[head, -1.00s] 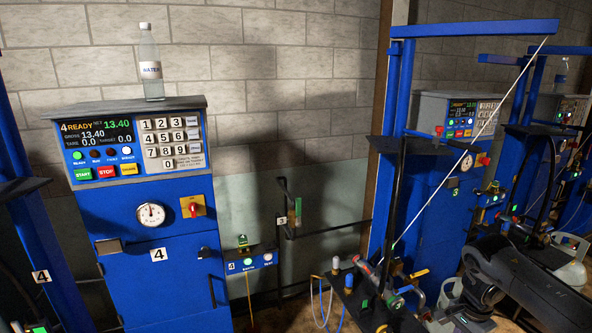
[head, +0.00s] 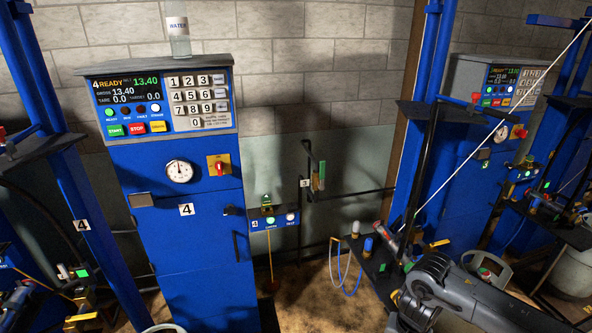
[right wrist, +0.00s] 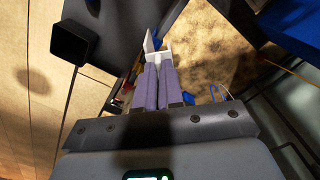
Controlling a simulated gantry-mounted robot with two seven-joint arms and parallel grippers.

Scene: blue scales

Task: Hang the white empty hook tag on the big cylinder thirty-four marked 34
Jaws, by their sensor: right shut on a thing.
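In the right wrist view, my right gripper (right wrist: 157,75) has its two purple-padded fingers closed on a small white piece (right wrist: 151,46), which looks like the hook tag. The piece sticks out past the fingertips, with one thin part pointing up. My right arm (head: 450,285) shows at the lower right of the head view; its fingers and the tag cannot be made out there. No cylinder marked 34 can be read. A pale cylinder top (head: 486,264) stands behind my right arm, and part of another (head: 164,328) shows at the bottom edge. My left gripper is not in view.
Blue scale 4 (head: 190,240) stands at left-centre, with a blue scale (head: 470,170) to its right. Blue posts, dark platforms and a blue hose (head: 345,272) crowd the right. Another pale cylinder (head: 577,276) stands at the far right. Brown floor (head: 305,290) is open between the scales.

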